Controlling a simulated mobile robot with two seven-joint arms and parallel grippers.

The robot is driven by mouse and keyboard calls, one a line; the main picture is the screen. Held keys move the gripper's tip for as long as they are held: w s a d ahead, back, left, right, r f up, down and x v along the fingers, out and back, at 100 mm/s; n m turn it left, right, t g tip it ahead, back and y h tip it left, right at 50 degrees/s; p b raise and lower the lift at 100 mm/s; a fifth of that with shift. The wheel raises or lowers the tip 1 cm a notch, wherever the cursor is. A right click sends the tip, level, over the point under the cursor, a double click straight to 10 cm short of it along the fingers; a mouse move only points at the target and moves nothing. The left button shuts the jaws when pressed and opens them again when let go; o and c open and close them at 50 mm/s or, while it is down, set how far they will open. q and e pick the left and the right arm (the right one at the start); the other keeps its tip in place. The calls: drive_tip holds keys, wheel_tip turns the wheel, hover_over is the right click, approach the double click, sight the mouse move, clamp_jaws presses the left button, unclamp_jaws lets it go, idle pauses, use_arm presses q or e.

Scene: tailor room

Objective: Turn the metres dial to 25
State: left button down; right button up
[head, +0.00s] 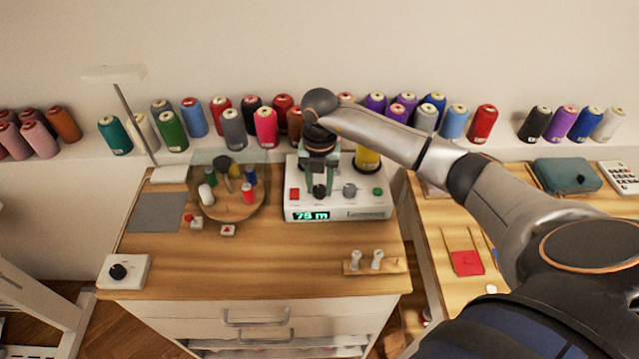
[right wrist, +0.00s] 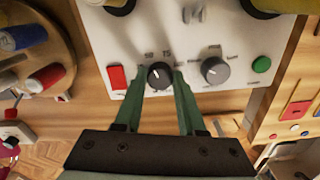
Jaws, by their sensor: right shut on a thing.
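The white winding machine (head: 345,203) stands at the back of the wooden table. Its green display (head: 311,216) reads "75 m". The black metres dial (right wrist: 160,75) is on its panel, between a red button (right wrist: 117,77) and a grey knob (right wrist: 215,70). My right gripper (head: 320,184) reaches down over the machine; in the right wrist view its green fingers are shut on the black dial, one on each side. The dial's white pointer mark points up and slightly left, near printed numbers. My left gripper is not in view.
A yellow spool (head: 367,158) stands on the machine behind the grey knob. A round wooden spool stand (head: 232,208) is to the left. A small peg holder (head: 387,267) lies in front. A white box with a black knob (head: 123,271) sits at the front-left corner.

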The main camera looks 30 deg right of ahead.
sight(319, 188)
clamp_jaws()
drive_tip(key=shift+n, duration=0.3)
drive_tip(key=n+b, duration=0.1)
drive_tip(key=n, duration=0.3)
drive_tip(key=shift+b, duration=0.4)
drive_tip(key=shift+n+b, duration=0.65)
drive_tip(key=shift+n, duration=1.45)
drive_tip(key=o, duration=0.6)
unclamp_jaws()
wheel_tip(319, 188, up, 13)
drive_tip(key=shift+f+b, duration=0.2)
drive_tip(key=shift+b, duration=0.2)
